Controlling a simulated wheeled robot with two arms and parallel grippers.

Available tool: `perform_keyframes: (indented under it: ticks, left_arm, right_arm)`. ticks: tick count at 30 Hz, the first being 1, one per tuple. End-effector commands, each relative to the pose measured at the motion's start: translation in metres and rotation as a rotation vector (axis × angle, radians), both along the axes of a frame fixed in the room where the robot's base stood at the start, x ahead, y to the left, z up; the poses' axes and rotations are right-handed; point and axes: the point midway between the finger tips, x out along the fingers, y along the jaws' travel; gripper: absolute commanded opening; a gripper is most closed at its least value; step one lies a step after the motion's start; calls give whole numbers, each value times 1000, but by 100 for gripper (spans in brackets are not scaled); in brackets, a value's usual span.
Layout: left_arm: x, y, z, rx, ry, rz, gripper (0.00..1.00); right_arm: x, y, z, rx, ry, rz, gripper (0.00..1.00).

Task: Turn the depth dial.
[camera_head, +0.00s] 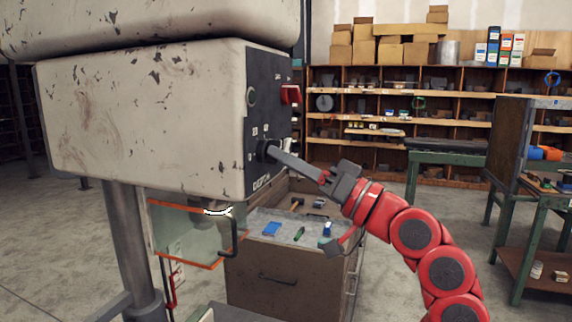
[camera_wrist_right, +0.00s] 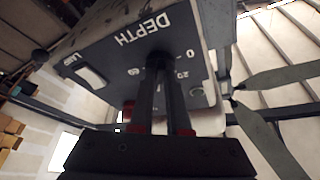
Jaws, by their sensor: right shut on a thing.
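The depth dial (camera_head: 264,150) is a dark knob low on the dark control panel (camera_head: 262,100) of a worn white drill press head (camera_head: 150,120). The word DEPTH is lettered beside it. My right gripper (camera_head: 275,153) reaches in from the right with its fingers at the dial. In the right wrist view the two fingers of my right gripper (camera_wrist_right: 164,85) are shut on the dark dial (camera_wrist_right: 158,60), below the DEPTH lettering and near the marks 0 and 20. The fingers hide much of the dial. My left gripper is not in view.
A red switch (camera_head: 290,94) and a round button (camera_head: 251,96) are on the panel above. A clear orange-edged guard (camera_head: 185,240) hangs below the head. A cabinet (camera_head: 275,275) with small tools on top stands behind. A green-framed bench (camera_head: 545,190) is at right.

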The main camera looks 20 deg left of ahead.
Motion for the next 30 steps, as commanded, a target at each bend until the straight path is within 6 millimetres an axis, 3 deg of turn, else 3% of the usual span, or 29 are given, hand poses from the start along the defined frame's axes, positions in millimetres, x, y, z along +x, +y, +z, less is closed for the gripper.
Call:
perform_keyframes:
  ticks: [8,9,13,25,30]
  left_arm:
    - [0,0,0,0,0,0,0]
    - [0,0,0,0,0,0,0]
    - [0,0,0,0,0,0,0]
    - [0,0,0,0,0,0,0]
    - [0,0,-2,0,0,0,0]
  right_arm:
    - [0,-1,1,1,-1,-2,0]
    - [0,-1,1,1,-1,-2,22]
    - [0,0,1,0,-1,-2,45]
    - [0,-1,0,1,-1,-1,45]
    - [-3,-14,-5,1,-2,-3,45]
